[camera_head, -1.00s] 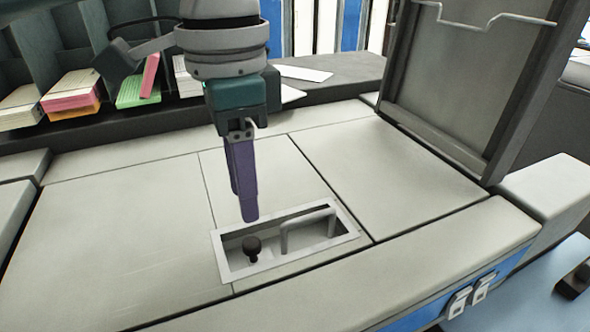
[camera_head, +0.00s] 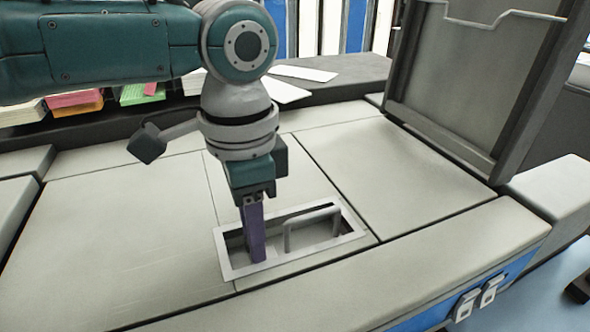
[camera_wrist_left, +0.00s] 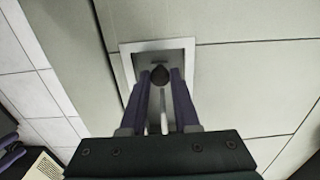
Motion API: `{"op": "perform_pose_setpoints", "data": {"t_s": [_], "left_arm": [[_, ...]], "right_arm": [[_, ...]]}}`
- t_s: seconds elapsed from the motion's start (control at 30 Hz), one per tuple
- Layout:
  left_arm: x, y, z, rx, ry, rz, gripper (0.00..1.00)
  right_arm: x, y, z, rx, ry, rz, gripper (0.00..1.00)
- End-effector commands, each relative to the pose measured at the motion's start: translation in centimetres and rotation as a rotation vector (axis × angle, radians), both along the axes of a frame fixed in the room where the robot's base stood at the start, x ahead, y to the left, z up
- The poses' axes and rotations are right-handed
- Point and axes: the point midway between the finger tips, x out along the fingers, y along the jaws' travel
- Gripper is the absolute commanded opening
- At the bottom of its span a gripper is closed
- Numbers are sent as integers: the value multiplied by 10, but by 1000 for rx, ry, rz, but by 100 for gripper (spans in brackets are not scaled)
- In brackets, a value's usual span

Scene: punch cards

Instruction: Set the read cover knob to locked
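The dark read cover knob (camera_wrist_left: 160,75) shows in the left wrist view, inside the recess and between the fingertips of my left gripper (camera_wrist_left: 160,82). The fingers stand apart on either side of it, and I cannot tell whether they touch it. In the head view the left gripper (camera_head: 255,257) points down into the left part of the recess, and its purple fingers hide the knob. The recess has a pale rectangular frame (camera_head: 228,269) set in the machine's top.
A grey loop handle (camera_head: 312,219) stands in the right part of the recess, close to the fingers. A raised metal cover (camera_head: 470,85) stands at the right. Coloured card stacks (camera_head: 75,101) lie at the back left. The pale top (camera_head: 110,240) is clear to the left.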

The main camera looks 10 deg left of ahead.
Motion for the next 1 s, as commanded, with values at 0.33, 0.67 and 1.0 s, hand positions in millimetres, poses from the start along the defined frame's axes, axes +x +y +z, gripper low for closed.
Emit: {"op": "perform_pose_setpoints", "data": {"t_s": [0.33,0.67,1.0], "left_arm": [[0,0,0,-1,1,0,0],[0,0,0,-1,1,0,0],[0,0,0,-1,0,0,0]], "right_arm": [[0,1,0,3,-1,-1,59],[0,2,0,7,0,-4,59],[0,2,0,7,-1,-4,59]]}}
